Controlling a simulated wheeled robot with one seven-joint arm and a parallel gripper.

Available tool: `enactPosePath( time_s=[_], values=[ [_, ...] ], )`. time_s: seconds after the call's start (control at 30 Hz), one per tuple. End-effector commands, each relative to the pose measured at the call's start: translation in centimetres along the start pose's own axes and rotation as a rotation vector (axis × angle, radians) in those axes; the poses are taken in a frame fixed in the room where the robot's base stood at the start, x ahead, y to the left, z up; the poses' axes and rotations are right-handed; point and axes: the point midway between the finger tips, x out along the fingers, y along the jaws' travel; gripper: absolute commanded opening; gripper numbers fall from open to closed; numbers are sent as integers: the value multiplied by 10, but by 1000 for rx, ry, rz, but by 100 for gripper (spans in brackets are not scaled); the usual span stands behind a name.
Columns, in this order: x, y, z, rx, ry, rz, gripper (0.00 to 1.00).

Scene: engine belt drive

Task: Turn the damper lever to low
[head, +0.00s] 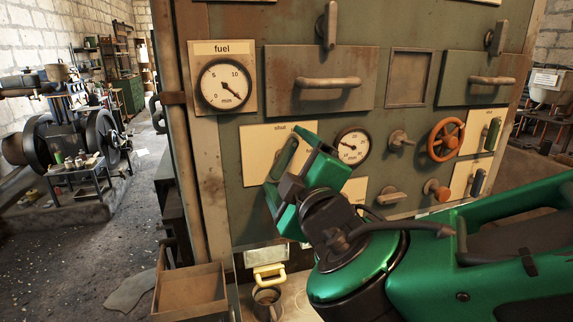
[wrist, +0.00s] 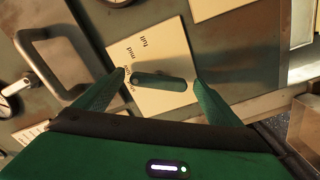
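The damper lever (wrist: 160,82) is a short dark green bar on a pale plate (wrist: 165,50) in the wrist view. Small labels on the plate seem to read full and mid, with further ones partly hidden by a finger. The lever's left end points to the lower labels; which one exactly I cannot tell. My gripper (wrist: 158,82) is open, with one green finger on each side of the lever, near its ends. I see no clear contact. In the head view my gripper (head: 302,152) is in front of this plate (head: 258,150), marked shut, and hides much of it.
Around it are a fuel gauge (head: 223,84), a second dial (head: 353,146), an orange handwheel (head: 445,140) and drawer handles (head: 328,83). Two more levers on plates (head: 493,134) are at right. An open wooden box (head: 190,290) stands below left.

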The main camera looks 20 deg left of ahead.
Motion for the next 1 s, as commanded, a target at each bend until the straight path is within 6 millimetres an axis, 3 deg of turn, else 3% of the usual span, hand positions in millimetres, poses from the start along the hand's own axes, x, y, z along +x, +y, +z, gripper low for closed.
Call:
enactPosePath(
  time_s=[0.27,0.7,1.0],
  values=[
    [-8,1,-1,2,2,1,89],
    [-85,1,0,0,4,1,89],
    [-108,0,0,2,1,0,89]
  ],
)
